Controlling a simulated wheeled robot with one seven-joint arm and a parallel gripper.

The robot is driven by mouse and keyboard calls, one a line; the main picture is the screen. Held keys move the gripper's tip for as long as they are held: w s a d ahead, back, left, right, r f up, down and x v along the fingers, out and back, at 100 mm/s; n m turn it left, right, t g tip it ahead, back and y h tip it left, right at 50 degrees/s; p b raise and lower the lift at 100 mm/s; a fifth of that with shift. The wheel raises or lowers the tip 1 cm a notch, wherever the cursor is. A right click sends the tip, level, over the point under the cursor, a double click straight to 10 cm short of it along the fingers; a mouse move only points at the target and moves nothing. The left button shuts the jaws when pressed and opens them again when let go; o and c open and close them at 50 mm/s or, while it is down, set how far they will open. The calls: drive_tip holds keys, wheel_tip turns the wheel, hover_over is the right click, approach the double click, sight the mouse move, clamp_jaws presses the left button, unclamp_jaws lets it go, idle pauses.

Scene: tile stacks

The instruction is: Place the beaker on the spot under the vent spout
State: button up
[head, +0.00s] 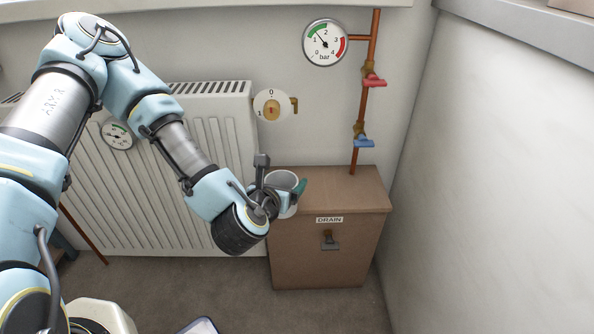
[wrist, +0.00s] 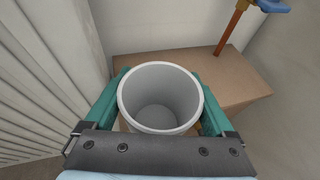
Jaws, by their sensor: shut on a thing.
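A white, open-topped beaker (head: 284,181) is in my gripper (head: 283,189), near the left front part of the brown box top. It looks upright and empty in the wrist view (wrist: 160,108). My gripper's green fingers (wrist: 160,92) are shut on it from both sides. A white dial marked 0 and 1 (head: 265,105), with a brass fitting (head: 294,104) on its right, is on the wall above; I cannot tell whether this fitting is the vent spout. No marked spot shows; the beaker and gripper hide part of the box top.
A gauge (head: 325,43) is above. A ribbed radiator (head: 215,130) is at left; the box top's right side is clear.

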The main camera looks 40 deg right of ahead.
drive_tip(key=w+d, duration=0.1)
drive_tip(key=d, duration=0.1)
drive_tip(key=w+d, duration=0.1)
drive_tip(key=d, duration=0.1)
drive_tip(key=w+d, duration=0.2)
drive_tip(key=shift+d+r, duration=0.1)
drive_tip(key=shift+r, duration=0.05)
drive_tip(key=x, duration=0.2)
drive_tip(key=b+x, duration=0.1)
drive_tip(key=x, duration=0.1)
drive_tip(key=shift+d+r, duration=0.1)
drive_tip(key=shift+r, duration=0.15)
drive_tip(key=shift+f, duration=0.2)
drive_tip(key=shift+f, duration=0.1)
drive_tip(key=o, duration=1.1)
drive_tip(key=shift+c, duration=0.2)
